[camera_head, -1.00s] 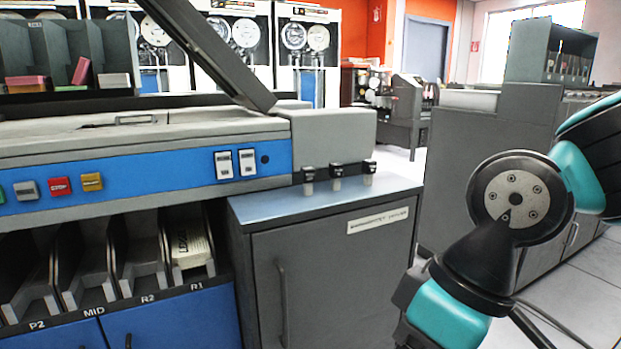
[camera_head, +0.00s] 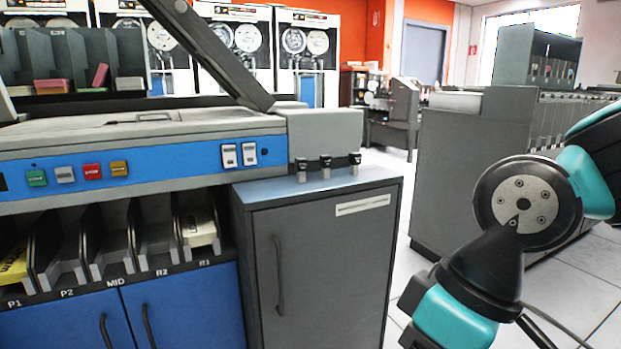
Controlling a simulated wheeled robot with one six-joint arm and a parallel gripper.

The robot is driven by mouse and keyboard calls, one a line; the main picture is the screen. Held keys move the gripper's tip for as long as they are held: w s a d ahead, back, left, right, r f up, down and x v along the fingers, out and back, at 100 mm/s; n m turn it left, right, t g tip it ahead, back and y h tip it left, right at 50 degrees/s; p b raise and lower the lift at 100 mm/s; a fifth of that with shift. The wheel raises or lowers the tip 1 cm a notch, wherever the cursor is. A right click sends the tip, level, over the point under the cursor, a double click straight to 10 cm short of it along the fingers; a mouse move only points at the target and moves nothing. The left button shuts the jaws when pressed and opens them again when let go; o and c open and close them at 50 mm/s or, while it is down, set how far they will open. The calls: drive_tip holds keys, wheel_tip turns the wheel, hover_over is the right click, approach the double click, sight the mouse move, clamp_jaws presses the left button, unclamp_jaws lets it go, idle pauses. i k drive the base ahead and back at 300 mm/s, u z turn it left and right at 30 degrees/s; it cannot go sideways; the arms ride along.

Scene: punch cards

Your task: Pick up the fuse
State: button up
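Three small fuse-like pieces with black tops and pale bodies stand in a row at the right end of the card machine, above the grey cabinet's blue top (camera_head: 270,190). They are a left one (camera_head: 302,171), a middle one (camera_head: 326,168) and a right one (camera_head: 355,163). I cannot tell whether they rest on the cabinet or are fixed to the machine, nor which is the task's fuse. My teal and black arm shows at the right, apart from them. My gripper is out of view.
The card machine (camera_head: 150,165) has blue panels and card pockets; the R1 pocket holds a pale card stack (camera_head: 198,227). A slanted dark panel (camera_head: 205,50) rises above it. A grey cabinet row (camera_head: 470,170) stands at right. Pale floor (camera_head: 385,170) shows between.

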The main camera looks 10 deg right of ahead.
sight(300, 164)
drive_tip(key=u, duration=0.65)
drive_tip(key=i, duration=1.1)
drive_tip(key=z, duration=0.7)
